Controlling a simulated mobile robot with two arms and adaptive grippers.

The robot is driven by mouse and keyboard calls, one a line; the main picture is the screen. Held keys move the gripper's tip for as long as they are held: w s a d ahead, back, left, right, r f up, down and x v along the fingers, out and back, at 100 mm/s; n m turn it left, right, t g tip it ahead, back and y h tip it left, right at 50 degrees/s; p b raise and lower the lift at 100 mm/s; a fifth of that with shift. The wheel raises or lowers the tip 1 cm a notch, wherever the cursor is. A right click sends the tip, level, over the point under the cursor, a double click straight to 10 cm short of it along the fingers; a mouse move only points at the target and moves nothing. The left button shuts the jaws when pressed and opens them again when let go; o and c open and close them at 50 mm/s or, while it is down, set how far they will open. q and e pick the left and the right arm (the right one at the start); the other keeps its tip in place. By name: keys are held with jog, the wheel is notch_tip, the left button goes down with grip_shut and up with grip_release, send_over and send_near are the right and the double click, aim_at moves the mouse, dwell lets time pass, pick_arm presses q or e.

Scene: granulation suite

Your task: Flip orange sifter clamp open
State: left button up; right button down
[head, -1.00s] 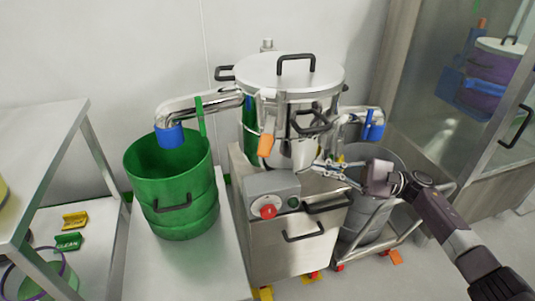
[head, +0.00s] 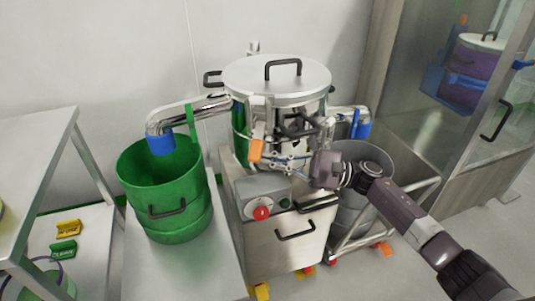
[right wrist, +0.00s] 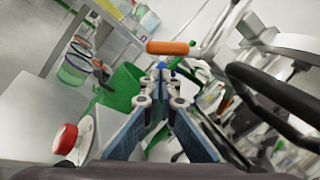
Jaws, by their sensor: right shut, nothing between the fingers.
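The sifter (head: 277,82) is a round steel vessel with a domed lid and a black handle, on a steel cabinet. Its orange clamp (head: 256,149) hangs at the front left, below the lid rim. In the right wrist view the orange clamp (right wrist: 168,47) is a horizontal orange bar just beyond the fingertips. My right gripper (head: 270,162) reaches in from the right, its tips close beside the clamp's lower end. In the right wrist view my right gripper (right wrist: 161,72) is shut and empty. Contact with the clamp cannot be told. My left gripper is not in view.
A red knob (head: 261,213) sits on the cabinet's control box, below the gripper. A green drum (head: 165,215) stands at left under a blue-ended outlet pipe (head: 190,112). A grey drum (head: 365,165) on a trolley stands at right. A black handle (right wrist: 270,100) is close to my gripper's right.

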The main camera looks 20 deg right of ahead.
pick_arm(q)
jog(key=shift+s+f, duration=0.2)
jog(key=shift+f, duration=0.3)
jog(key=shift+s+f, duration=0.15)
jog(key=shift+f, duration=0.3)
pick_arm(e)
jog(key=shift+s+a+r, duration=0.25)
jog(key=shift+s+r, duration=0.1)
jog(key=shift+r, duration=0.15)
